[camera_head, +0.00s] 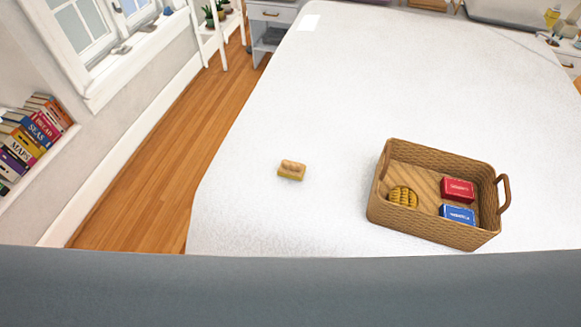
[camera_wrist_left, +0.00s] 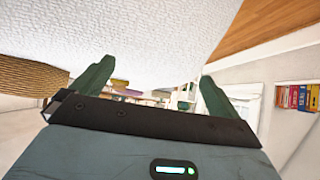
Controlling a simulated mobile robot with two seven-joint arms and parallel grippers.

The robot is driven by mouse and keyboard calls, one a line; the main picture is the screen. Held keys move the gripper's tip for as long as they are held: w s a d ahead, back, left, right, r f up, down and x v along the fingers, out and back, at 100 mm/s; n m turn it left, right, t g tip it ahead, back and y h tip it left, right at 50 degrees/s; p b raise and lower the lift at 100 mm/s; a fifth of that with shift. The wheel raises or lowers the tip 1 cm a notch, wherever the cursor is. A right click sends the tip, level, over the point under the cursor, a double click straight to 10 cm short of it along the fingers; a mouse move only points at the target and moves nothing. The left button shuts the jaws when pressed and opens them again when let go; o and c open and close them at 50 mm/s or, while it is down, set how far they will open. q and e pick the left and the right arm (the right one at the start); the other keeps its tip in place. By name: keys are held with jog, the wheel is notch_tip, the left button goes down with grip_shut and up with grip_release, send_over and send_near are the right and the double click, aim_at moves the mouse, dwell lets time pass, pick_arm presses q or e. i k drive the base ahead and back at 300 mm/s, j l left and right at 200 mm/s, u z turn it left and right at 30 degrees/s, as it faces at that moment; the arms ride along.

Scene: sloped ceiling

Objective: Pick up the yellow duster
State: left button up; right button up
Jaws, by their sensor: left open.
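A small block with a tan, bumpy top and a yellow lower part (camera_head: 291,171), which looks like the yellow duster, lies alone on the white bed-like surface (camera_head: 330,110). It is left of the wicker basket (camera_head: 437,228) in the head view. My left gripper (camera_wrist_left: 158,72) shows only in its own wrist view, with its two dark green fingers wide apart and nothing between them. I cannot make out the duster in that view. My right gripper is in neither view.
The basket holds a yellow ribbed object (camera_head: 403,196), a red box (camera_head: 458,190) and a blue box (camera_head: 458,214). Its woven side shows in the left wrist view (camera_wrist_left: 30,75). The white surface around the duster is clear. A bookshelf (camera_head: 45,160) is at the left wall.

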aim_at(289, 169)
jog(key=i+j+z, duration=0.1)
jog(key=j+z, duration=0.6)
jog(key=j, duration=0.2)
jog(key=j+z, duration=0.75)
jog(key=j, duration=0.15)
jog(key=k+j+z, duration=0.2)
jog(key=j+z, duration=0.15)
jog(key=k+j+z, duration=0.2)
jog(key=j+z, duration=0.15)
jog(key=k+j+z, duration=0.2)
jog(key=j+z, duration=0.15)
jog(key=k+j+z, duration=0.35)
jog(key=i, duration=0.55)
